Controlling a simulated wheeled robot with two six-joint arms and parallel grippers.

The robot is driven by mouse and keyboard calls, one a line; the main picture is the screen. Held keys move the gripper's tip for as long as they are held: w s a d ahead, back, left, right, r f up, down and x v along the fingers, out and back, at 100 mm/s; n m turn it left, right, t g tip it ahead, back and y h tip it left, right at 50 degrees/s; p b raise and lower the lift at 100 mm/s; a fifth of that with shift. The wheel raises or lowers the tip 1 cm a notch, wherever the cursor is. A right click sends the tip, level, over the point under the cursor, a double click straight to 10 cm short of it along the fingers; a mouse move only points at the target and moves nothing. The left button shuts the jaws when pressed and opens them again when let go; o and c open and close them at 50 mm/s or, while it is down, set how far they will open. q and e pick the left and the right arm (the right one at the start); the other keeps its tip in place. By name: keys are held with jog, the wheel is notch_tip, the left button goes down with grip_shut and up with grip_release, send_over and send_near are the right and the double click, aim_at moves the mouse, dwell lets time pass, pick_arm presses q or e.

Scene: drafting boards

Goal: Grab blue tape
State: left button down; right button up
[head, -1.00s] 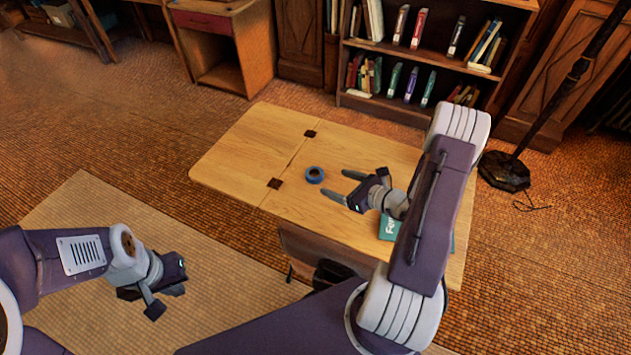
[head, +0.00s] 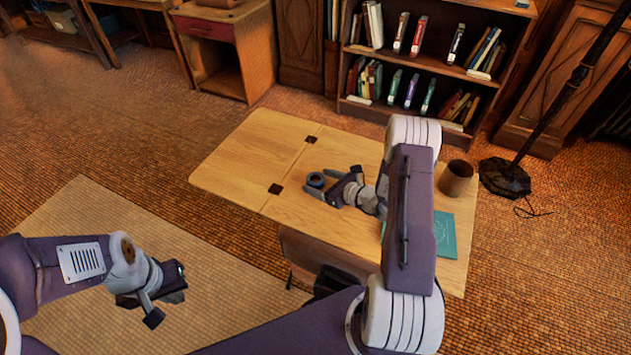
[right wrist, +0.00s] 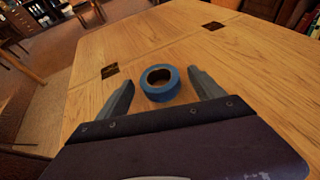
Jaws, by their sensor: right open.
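The blue tape (head: 316,180) is a small ring lying flat on the wooden table (head: 232,160). In the right wrist view the blue tape (right wrist: 160,82) lies between the two fingertips, with bare wood showing on each side of it. My right gripper (head: 318,184) is open around the tape; its fingers (right wrist: 161,86) appear apart from it. My left gripper (head: 165,300) hangs over the light mat, away from the table. I cannot tell whether its jaws are open or shut.
A teal book (head: 440,233) lies at the table's right side, partly behind my right arm. A brown cup (head: 456,178) stands near the far right corner. Dark square inlays (head: 275,188) mark the tabletop. The table's left part is clear. A bookshelf (head: 430,65) stands behind.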

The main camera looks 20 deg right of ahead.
jog(key=c, duration=1.4)
jog(key=shift+r, duration=0.15)
jog(key=shift+r, duration=0.3)
notch_tip(320, 180, up, 3)
jog(key=shift+r+p, duration=0.1)
jog(key=shift+p, duration=0.4)
jog(key=w+d+r, duration=0.2)
jog(key=d, duration=0.1)
jog(key=w+d+r, duration=0.1)
jog(key=d+r, duration=0.1)
jog(key=d, duration=0.1)
jog(key=w+d+r+p, duration=0.1)
jog(key=w+d+r, duration=0.1)
jog(key=d+r, duration=0.1)
jog(key=shift+w+d, duration=0.35)
jog(key=shift+d, duration=0.25)
